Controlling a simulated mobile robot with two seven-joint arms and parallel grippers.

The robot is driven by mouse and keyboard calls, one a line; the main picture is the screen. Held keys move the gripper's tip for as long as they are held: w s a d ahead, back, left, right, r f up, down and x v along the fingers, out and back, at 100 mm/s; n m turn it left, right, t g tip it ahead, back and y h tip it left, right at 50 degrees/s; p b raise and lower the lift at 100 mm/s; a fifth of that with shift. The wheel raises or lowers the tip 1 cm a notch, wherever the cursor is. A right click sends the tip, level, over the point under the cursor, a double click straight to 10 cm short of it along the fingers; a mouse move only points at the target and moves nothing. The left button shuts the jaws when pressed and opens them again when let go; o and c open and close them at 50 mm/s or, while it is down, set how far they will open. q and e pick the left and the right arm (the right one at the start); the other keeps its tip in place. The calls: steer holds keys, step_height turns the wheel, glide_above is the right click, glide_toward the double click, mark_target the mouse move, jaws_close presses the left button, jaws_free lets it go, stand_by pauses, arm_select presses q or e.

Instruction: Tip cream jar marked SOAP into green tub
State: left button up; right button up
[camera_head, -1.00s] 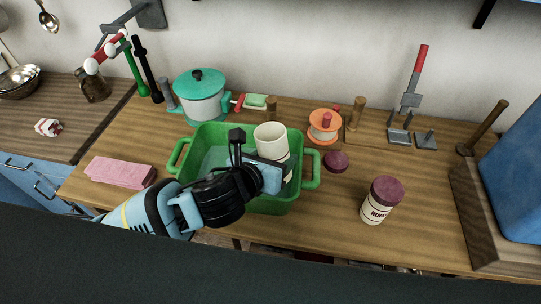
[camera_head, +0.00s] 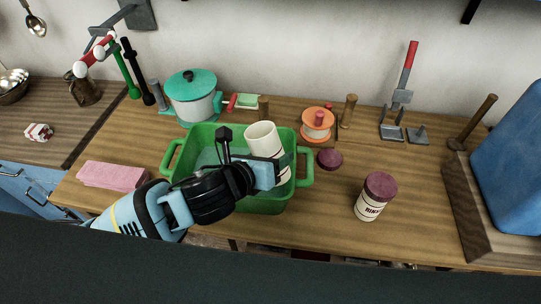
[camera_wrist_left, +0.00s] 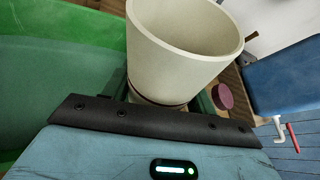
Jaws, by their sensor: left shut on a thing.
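The cream jar (camera_head: 264,142) is open-topped, and it also shows large in the wrist view (camera_wrist_left: 175,60). It tilts slightly, its mouth leaning left, over the right part of the green tub (camera_head: 306,168). My left gripper (camera_head: 270,173) is shut on the jar's side, above the tub. The jar's lettering is mostly hidden by the gripper and cannot be read. The tub holds bluish-green content, partly hidden by my left arm. My right gripper is not in view.
A maroon lid (camera_head: 329,159) lies right of the tub. A lidded cream jar lettered like RINSE (camera_head: 369,208) stands farther right. A teal-lidded pot (camera_head: 193,103) is behind the tub, and a pink block (camera_head: 112,176) lies left. Wood between the RINSE jar and the blue container (camera_head: 515,170) is clear.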

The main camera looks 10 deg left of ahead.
arm_select(q)
steer(key=shift+s+d+n+g+h, duration=0.1)
steer(key=shift+d+n+g+h, duration=0.15)
steer(key=shift+n+h, duration=0.35)
stand_by(0.4)
steer(key=shift+n+h, duration=0.4)
steer(key=shift+n, duration=0.4)
steer(key=shift+f+n+g+h, duration=0.25)
steer(key=shift+n+h, duration=0.25)
steer(key=shift+n, duration=0.2)
stand_by(0.3)
